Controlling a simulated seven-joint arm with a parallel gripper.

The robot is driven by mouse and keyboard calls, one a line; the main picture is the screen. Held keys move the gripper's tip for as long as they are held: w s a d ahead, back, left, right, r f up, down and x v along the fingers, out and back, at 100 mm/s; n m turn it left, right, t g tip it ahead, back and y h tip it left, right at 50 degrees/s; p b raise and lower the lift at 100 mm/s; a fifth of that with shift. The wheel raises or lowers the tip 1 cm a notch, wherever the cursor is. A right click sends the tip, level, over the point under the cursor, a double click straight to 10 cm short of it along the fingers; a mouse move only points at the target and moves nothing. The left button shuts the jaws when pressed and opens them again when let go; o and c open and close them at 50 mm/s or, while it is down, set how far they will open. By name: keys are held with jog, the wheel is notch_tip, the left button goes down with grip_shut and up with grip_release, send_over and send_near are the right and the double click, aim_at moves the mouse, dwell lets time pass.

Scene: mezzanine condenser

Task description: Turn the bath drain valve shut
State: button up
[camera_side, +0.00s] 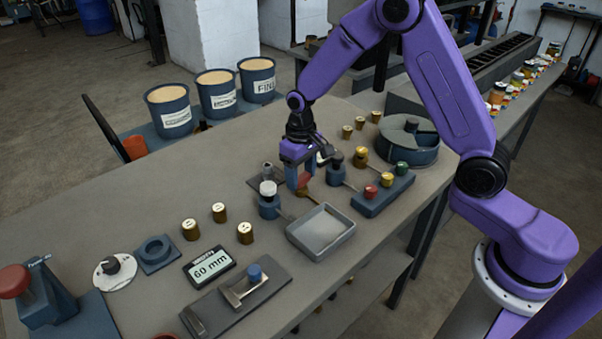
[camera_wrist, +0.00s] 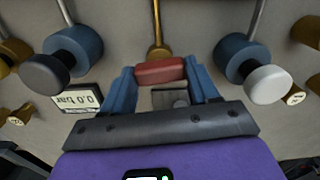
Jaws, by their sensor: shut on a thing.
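A red valve handle (camera_wrist: 160,71) on a brass pipe (camera_wrist: 158,22) sits between the two blue fingers of my gripper (camera_wrist: 165,88) in the wrist view. The fingers are shut on its two ends. The red bar lies crosswise to the pipe in that view. No label on this valve is readable. In the side view my gripper (camera_side: 302,182) points down at the bench, and the red handle (camera_side: 304,180) shows partly between its fingers. The valve body under the handle is mostly hidden.
A white-knobbed valve (camera_side: 268,189) and a black-knobbed valve (camera_side: 335,160) flank my gripper closely. A grey tray (camera_side: 345,232) lies in front. A blue block (camera_side: 367,205) with coloured knobs and a round blue tub (camera_side: 427,153) stand to the right. A display (camera_wrist: 84,101) reads 0.0 bar.

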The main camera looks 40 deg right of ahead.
aim_at(301, 177)
jog(key=shift+m, duration=0.5)
dwell(0.3)
jog(key=o, duration=1.1)
jog(key=shift+c, duration=0.2)
jog(key=shift+r, duration=0.1)
notch_tip(301, 177, up, 17)
jog(key=shift+r, duration=0.15)
jog(key=shift+s, duration=0.1)
